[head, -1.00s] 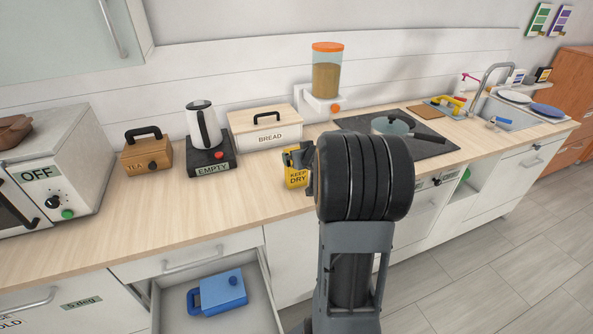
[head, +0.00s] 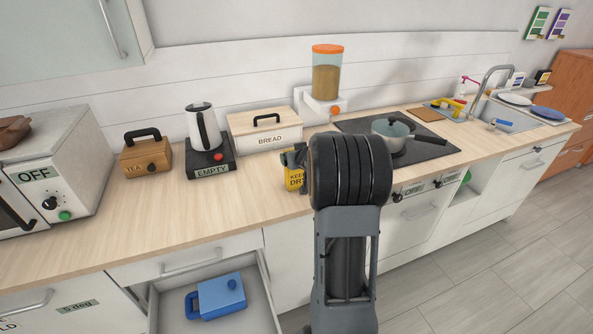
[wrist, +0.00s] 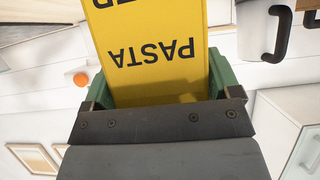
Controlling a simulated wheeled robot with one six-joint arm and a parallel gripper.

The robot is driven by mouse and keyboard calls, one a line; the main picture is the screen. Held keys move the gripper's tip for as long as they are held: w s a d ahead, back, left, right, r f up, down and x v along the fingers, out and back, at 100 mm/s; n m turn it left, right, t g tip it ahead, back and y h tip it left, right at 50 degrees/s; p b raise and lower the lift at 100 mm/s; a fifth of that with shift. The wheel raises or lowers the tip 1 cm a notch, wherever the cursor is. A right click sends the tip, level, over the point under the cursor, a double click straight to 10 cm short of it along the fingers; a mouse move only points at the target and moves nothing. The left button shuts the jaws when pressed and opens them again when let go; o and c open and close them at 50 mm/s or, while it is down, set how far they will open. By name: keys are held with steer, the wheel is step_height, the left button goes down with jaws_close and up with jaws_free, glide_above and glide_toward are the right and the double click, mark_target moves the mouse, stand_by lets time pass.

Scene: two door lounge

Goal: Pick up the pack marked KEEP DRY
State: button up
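The yellow pack marked KEEP DRY (head: 295,180) stands on the wooden counter, in front of the bread box. My black wrist hides its right part in the head view. In the wrist view the yellow pack (wrist: 155,75) lies between the green pads of my gripper (wrist: 160,98), with PASTA upside down on its face. The pads are right beside both its sides, with no clear gap. Whether they press on it cannot be told. In the head view only a little of my gripper (head: 293,158) shows, at the pack's upper edge.
The BREAD box (head: 265,132) stands close behind the pack. A kettle (head: 203,127) on an EMPTY-marked base and a TEA box (head: 145,155) stand left. A pan (head: 393,133) sits on the hob at right. An open drawer (head: 180,285) holds a blue case (head: 221,296). Counter left of the pack is clear.

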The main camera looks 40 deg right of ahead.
steer(key=c, duration=1.1)
steer(key=shift+o, duration=0.2)
steer(key=shift+r, duration=0.1)
